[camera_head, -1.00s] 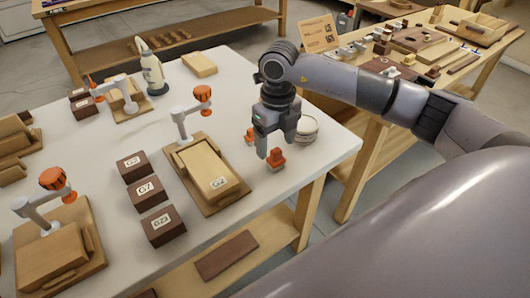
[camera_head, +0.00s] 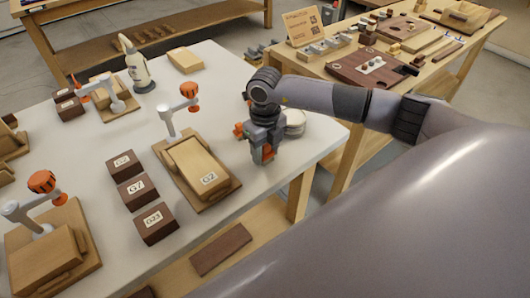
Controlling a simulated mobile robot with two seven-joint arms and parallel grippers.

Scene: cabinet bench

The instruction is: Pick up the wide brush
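I cannot pick out a wide brush for certain. Two small orange pieces stand near the right edge of the white table (camera_head: 225,235): a rear one (camera_head: 239,131) and a front one (camera_head: 267,153). My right gripper (camera_head: 263,156) points down at the front orange piece, with its fingers beside it. Whether the fingers touch or grip it is too small to tell. My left gripper is not in view.
White round discs (camera_head: 295,122) are stacked just behind my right gripper. A wooden clamp board (camera_head: 196,172) marked G2 and dark labelled blocks (camera_head: 137,189) lie to the left. A bottle (camera_head: 139,70) stands further back. A wooden bench (camera_head: 345,150) adjoins at right.

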